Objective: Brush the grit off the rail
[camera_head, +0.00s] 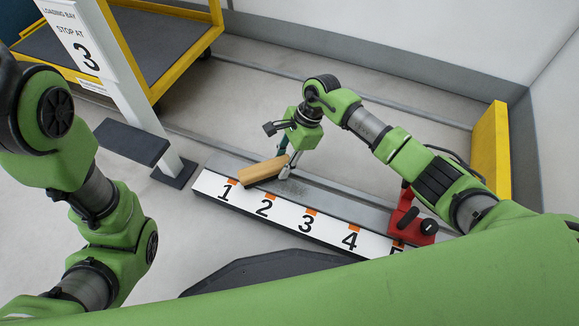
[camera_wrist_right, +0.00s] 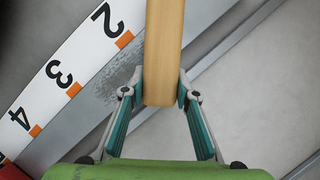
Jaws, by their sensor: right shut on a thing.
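My right gripper (camera_head: 286,158) is shut on a wooden block-shaped brush (camera_head: 262,170), held near its end over the rail (camera_head: 340,197). In the right wrist view the brush (camera_wrist_right: 163,50) is between the teal finger pads of the gripper (camera_wrist_right: 162,92); its bristles are hidden. The rail is a long grey strip beside a white board numbered from 1 (camera_head: 306,222). A dark patch of grit (camera_head: 291,186) lies on the rail near marks 2 and 3, and it also shows in the right wrist view (camera_wrist_right: 117,83). My left arm shows, but its gripper does not.
A red stop with a black knob (camera_head: 408,214) sits on the rail near mark 5. A sign (camera_head: 77,38) reads "STOP AT 3" on a white post. A yellow cart (camera_head: 180,65) stands at the upper left. A yellow upright (camera_head: 491,155) stands at the right by the wall.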

